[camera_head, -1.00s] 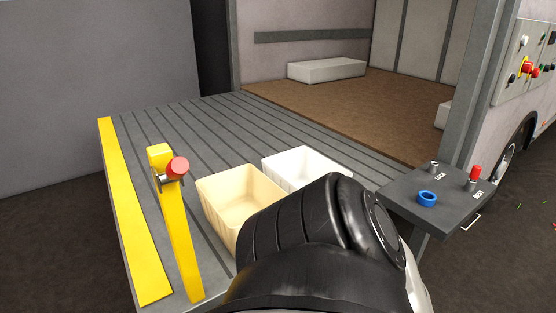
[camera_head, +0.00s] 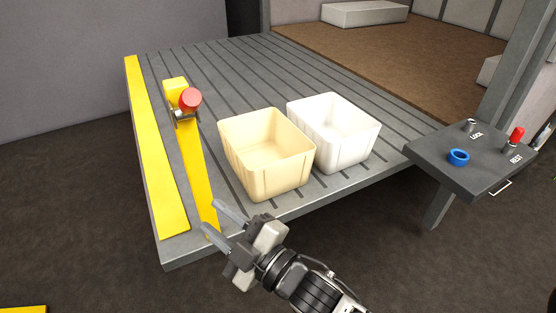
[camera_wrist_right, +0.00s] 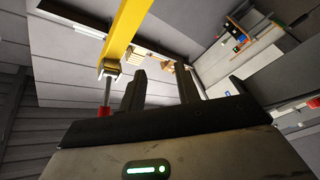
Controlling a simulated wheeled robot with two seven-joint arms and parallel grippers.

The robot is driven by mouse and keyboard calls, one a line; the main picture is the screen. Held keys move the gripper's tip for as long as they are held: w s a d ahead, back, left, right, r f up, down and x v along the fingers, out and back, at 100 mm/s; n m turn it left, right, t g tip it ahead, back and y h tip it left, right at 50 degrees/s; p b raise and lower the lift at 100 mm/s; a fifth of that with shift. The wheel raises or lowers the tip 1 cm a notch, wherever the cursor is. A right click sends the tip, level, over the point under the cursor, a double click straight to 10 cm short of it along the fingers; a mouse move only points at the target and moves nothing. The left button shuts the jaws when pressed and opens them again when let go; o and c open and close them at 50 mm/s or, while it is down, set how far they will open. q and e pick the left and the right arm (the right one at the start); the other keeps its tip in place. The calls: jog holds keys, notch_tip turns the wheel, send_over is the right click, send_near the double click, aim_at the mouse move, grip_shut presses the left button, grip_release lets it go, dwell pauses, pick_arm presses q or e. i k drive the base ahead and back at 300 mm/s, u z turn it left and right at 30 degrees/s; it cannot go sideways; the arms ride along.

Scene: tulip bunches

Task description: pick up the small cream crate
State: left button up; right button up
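The small cream crate (camera_head: 267,185) stands upright on the grey ribbed platform, close to its front edge. It looks empty. My right gripper (camera_head: 210,216) is in front of the platform edge, below and left of the cream crate in the head view. Its two fingers are apart with nothing between them, and it does not touch the crate. In the right wrist view the fingers (camera_wrist_right: 160,88) also stand apart and empty; the crate cannot be made out there. My left gripper is not in view.
A white crate (camera_head: 345,156) stands close to the cream one's right. A yellow post (camera_head: 195,165) with a red knob (camera_head: 190,99) is on the left. A control shelf (camera_head: 437,155) with a blue ring (camera_head: 458,157) juts out at the right. The ribbed platform (camera_head: 245,70) behind the crates is clear.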

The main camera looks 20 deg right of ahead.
aim_at(269, 155)
jog(key=i, duration=1)
